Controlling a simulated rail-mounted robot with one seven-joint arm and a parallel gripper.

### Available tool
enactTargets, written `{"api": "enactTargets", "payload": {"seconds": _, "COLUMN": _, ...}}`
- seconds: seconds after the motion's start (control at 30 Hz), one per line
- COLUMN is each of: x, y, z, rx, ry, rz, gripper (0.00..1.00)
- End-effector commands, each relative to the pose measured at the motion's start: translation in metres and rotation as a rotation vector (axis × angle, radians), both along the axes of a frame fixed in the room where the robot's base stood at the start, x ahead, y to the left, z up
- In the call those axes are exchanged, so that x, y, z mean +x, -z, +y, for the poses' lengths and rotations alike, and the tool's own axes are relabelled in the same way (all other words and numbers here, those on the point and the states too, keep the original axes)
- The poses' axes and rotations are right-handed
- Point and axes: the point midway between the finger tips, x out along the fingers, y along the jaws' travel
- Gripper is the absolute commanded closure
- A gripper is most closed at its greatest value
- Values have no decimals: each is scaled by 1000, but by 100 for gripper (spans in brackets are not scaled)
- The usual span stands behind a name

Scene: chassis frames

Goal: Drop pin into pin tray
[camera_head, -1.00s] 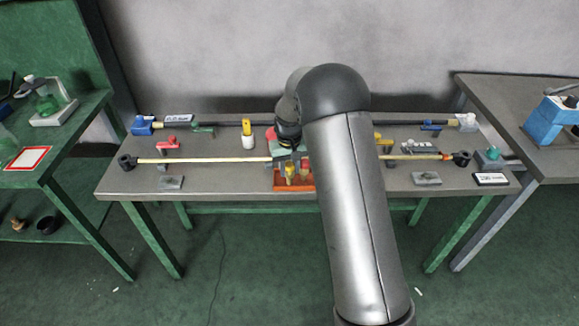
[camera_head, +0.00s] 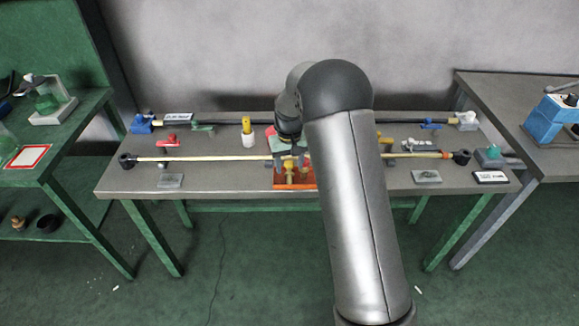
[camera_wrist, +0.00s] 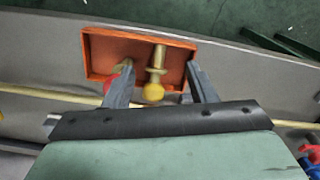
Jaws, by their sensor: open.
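The orange pin tray (camera_head: 281,187) sits at the front middle of the grey table, and the wrist view shows it as a shallow open box (camera_wrist: 98,40). A pin with a yellow head (camera_wrist: 154,92) lies across the tray, its brassy shank inside. A yellow pin also shows in the head view (camera_head: 289,172).
A long pale rod (camera_head: 200,159) runs across the table behind the tray, ending in black knobs. A dark rod (camera_head: 220,123) lies farther back. My arm hides the table's right middle.

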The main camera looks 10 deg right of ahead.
Motion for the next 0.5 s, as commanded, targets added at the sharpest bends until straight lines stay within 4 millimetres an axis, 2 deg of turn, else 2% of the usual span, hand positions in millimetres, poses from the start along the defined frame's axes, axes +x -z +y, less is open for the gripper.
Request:
{"api": "enactTargets", "payload": {"seconds": 0.3, "x": 1, "y": -68, "z": 0, "rx": 0, "ry": 1, "rz": -5, "gripper": 49}}
{"api": "enactTargets", "payload": {"seconds": 0.5, "x": 0, "y": -97, "z": 0, "rx": 0, "ry": 0, "rz": -3, "gripper": 49}}
